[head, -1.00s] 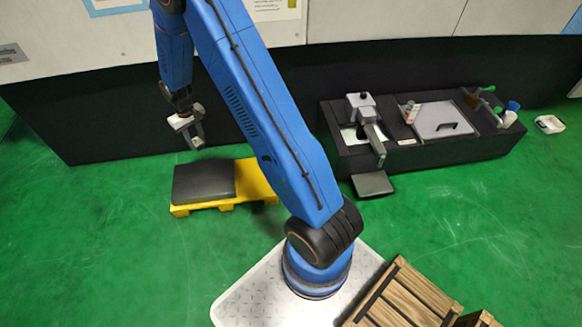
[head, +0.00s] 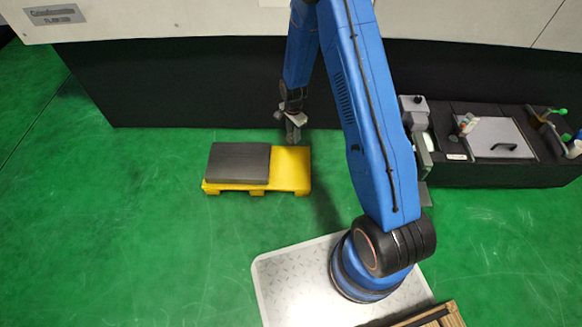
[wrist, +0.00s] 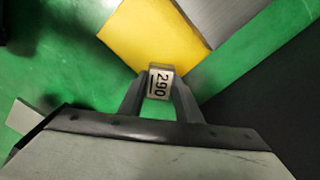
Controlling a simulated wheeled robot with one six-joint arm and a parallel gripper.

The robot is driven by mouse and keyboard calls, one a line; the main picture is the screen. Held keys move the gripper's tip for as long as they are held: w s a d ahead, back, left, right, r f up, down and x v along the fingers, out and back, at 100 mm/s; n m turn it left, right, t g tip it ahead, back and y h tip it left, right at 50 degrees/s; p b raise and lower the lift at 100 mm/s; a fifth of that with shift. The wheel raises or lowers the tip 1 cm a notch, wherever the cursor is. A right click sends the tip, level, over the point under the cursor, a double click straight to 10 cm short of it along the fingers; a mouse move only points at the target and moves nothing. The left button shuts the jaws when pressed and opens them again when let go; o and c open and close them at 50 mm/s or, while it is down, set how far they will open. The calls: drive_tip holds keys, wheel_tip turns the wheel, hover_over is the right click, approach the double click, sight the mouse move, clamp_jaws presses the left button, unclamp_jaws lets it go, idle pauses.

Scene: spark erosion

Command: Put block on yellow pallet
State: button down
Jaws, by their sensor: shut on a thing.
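My gripper (head: 294,135) hangs at the back right of the yellow pallet (head: 292,172) in the head view. In the wrist view my gripper (wrist: 159,92) is shut on a small metallic block (wrist: 159,80) marked "290", held between the fingertips. The yellow pallet (wrist: 140,35) shows just beyond the block in the wrist view, with green floor around it. I cannot tell the block's height above the pallet. The block is too small to make out in the head view.
A dark grey slab (head: 240,164) covers the left part of the pallet; its right part is bare. A black machine base (head: 200,90) stands behind. A black bench (head: 480,170) with tools is at the right. Green floor (head: 120,220) is clear at the left.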

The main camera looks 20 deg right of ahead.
drive_tip(key=shift+s+a+f+m, duration=0.45)
drive_tip(key=shift+f+m, duration=0.8)
drive_tip(key=shift+f, duration=1.4)
drive_tip(key=shift+s+a+f+m, duration=0.45)
drive_tip(key=shift+f+m, duration=0.85)
drive_tip(key=shift+f, duration=1.4)
drive_tip(key=shift+s+a+f+m, duration=0.2)
drive_tip(key=shift+s+f+m, duration=0.75)
drive_tip(key=shift+f, duration=1.7)
drive_tip(key=shift+w+f+m, duration=0.1)
drive_tip(key=shift+w+m, duration=0.2)
drive_tip(key=shift+w, duration=0.05)
drive_tip(key=c, duration=1.3)
unclamp_jaws()
